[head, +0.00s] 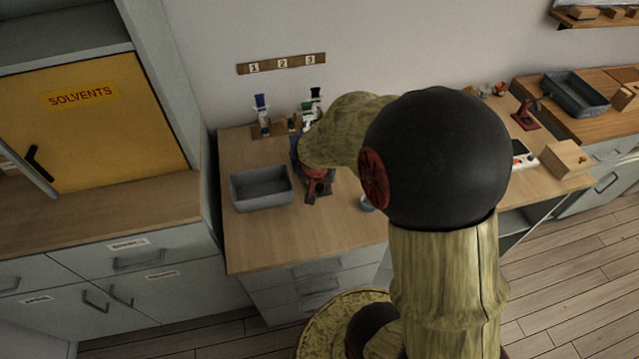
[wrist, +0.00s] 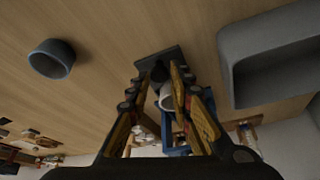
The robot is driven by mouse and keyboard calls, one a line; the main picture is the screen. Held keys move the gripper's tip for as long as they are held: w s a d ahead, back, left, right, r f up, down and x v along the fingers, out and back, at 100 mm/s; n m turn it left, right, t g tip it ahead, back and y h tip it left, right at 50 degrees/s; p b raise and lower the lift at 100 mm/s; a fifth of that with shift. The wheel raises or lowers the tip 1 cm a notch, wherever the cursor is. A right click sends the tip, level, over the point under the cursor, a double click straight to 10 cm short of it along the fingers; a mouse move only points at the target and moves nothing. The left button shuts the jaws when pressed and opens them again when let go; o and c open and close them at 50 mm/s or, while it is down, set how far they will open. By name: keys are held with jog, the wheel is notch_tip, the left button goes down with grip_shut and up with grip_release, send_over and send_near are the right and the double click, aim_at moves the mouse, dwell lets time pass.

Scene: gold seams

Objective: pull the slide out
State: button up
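I cannot make out a slide for certain in either view. In the wrist view, my gripper (wrist: 160,72) has its two fingers apart, with a gap between the tips. A small stand with a dark flat base (wrist: 175,50) lies just beyond and between the fingertips, and a pale round part (wrist: 166,98) shows in the gap. I cannot tell whether the fingers touch it.
The grey tray (head: 262,204) sits close beside the stand and also shows in the wrist view (wrist: 232,70). A small round cup (wrist: 52,60) stands on the other side. Bottles (head: 261,103) stand in a rack by the wall. The front of the desk (head: 290,245) is clear.

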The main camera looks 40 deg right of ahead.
jog(key=o, duration=0.3)
jog(key=v, duration=1.2)
dwell(0.5)
